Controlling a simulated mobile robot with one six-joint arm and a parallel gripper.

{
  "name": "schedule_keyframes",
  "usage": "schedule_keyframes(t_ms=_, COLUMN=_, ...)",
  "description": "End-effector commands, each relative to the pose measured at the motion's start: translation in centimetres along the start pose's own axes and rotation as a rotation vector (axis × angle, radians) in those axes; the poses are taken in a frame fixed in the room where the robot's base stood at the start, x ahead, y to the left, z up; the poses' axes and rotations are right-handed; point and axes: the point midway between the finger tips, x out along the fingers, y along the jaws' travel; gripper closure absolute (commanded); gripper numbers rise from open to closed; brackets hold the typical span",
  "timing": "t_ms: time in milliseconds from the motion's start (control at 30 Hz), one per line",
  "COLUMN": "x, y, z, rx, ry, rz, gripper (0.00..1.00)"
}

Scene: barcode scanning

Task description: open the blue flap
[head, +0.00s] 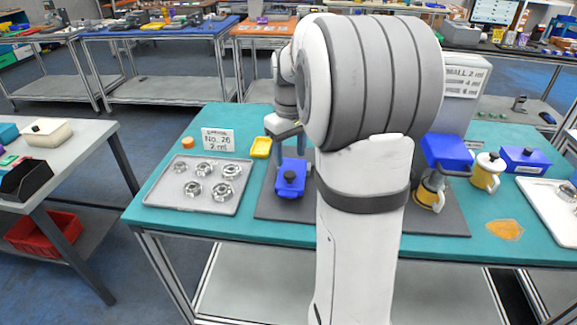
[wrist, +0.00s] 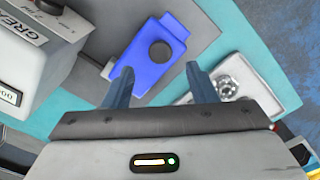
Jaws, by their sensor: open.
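A blue flap-like piece with a black round knob (head: 290,190) sits on the dark mat in the middle of the teal table. In the wrist view the blue piece (wrist: 150,75) lies beyond and between my fingertips. My gripper (head: 290,150) is open, pointing down just above and behind the blue piece. The arm hides part of the mat.
A white machine (head: 463,85) with a blue part (head: 448,152) stands right of my arm.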

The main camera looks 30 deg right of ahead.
Motion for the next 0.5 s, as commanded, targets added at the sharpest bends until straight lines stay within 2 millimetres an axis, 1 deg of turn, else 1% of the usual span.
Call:
schedule_keyframes(t_ms=33, x=1.0, y=-0.1, z=0.1, rx=0.000, ry=-0.004, rz=-0.002, gripper=0.48)
schedule_keyframes(t_ms=100, x=2.2, y=0.0, z=0.1, rx=0.001, ry=-0.004, rz=-0.002, gripper=0.48)
schedule_keyframes(t_ms=300, x=4.8, y=-0.1, z=0.1, rx=0.002, ry=-0.003, rz=-0.001, gripper=0.48)
schedule_keyframes(t_ms=500, x=5.8, y=0.0, z=0.1, rx=0.002, ry=-0.001, rz=0.000, gripper=0.48)
